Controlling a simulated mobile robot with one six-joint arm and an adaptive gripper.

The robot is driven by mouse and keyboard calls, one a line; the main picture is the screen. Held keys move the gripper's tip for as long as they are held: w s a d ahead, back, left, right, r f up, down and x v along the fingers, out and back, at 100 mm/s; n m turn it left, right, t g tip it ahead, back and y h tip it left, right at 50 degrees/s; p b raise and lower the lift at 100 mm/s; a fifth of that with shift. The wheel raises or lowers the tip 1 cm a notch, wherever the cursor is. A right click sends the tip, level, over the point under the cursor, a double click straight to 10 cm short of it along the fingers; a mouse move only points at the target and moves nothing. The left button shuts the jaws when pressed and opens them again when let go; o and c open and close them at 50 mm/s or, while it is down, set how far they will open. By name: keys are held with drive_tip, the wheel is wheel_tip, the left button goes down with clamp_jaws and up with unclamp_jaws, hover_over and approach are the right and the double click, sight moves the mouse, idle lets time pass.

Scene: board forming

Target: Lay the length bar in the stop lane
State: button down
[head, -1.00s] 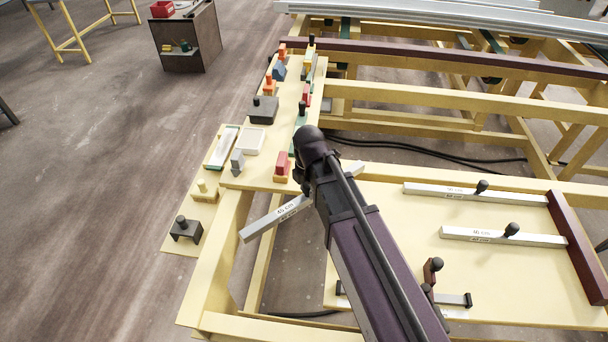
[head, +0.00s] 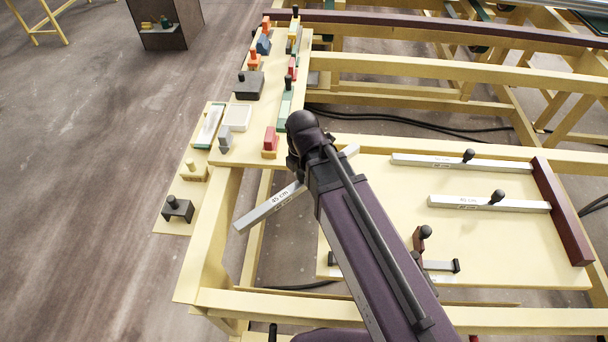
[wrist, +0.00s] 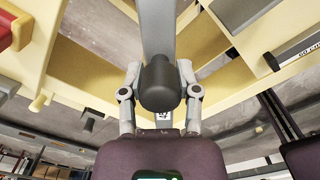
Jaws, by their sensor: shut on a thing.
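The length bar (head: 268,208) is a silver bar labelled 45 cm with a dark knob (wrist: 160,82). My gripper (wrist: 160,100) is shut on that knob. In the head view my arm covers the gripper and the bar's middle. The bar hangs slanted in the air over the gap between the shelf and the pale board (head: 370,200). Two more silver bars with knobs, one farther (head: 425,160) and one nearer (head: 460,202), lie on the board, their right ends at a dark red fence (head: 562,212). I cannot tell which place is the stop lane.
A shelf at the left (head: 226,148) carries several blocks and tools, including a dark block (head: 249,86) and a red block (head: 270,140). A dark red clamp-like piece (head: 420,240) and a part with black ends (head: 441,266) are at the board's near side, partly behind my arm.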

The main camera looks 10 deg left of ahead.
drive_tip(key=shift+r, duration=0.1)
wheel_tip(320, 180, up, 7)
drive_tip(key=p, duration=0.7)
wheel_tip(320, 180, down, 7)
drive_tip(key=b, duration=0.7)
drive_tip(key=shift+r, duration=0.1)
idle(0.7)
drive_tip(key=shift+f, duration=0.2)
idle(1.8)
idle(0.5)
wheel_tip(320, 180, up, 8)
drive_tip(key=p, duration=0.7)
drive_tip(key=shift+p, duration=0.4)
drive_tip(key=shift+f, duration=0.1)
